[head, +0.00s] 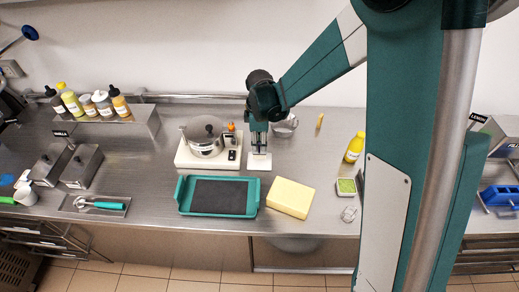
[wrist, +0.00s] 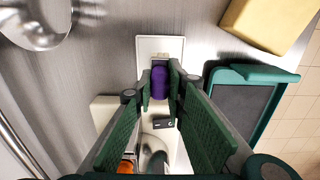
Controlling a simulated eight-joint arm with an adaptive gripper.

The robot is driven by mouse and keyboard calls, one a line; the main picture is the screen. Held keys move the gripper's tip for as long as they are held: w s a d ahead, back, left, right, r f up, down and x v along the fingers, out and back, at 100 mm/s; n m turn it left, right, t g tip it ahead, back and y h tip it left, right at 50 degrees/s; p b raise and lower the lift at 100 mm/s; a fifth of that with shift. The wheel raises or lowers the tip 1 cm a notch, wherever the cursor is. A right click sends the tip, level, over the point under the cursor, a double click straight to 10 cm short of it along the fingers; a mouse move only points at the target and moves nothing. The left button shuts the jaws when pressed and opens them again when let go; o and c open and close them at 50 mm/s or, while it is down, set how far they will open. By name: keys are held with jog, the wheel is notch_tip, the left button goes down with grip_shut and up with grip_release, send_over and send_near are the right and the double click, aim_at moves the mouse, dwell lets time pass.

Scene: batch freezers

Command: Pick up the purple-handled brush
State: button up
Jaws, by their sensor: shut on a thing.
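The purple-handled brush (wrist: 160,82) shows in the wrist view with its purple handle between my fingertips. My gripper (wrist: 160,86) is shut on that handle; in the head view my gripper (head: 258,148) points down at the counter. A white rectangular piece (wrist: 150,43) with a pale middle lies just beyond the handle; it also shows under my gripper in the head view (head: 260,165). I cannot tell whether it is part of the brush or a stand. The purple handle is hidden in the head view.
A pot (head: 205,143) on a white base stands close left of my gripper. A teal-rimmed tray (head: 180,195) and a yellow block (head: 290,197) lie in front. A metal bowl (head: 285,125) is behind right; a yellow bottle (head: 354,148) stands further right. Bare counter lies between.

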jog(key=shift+r, duration=3.45)
jog(key=shift+w, duration=0.15)
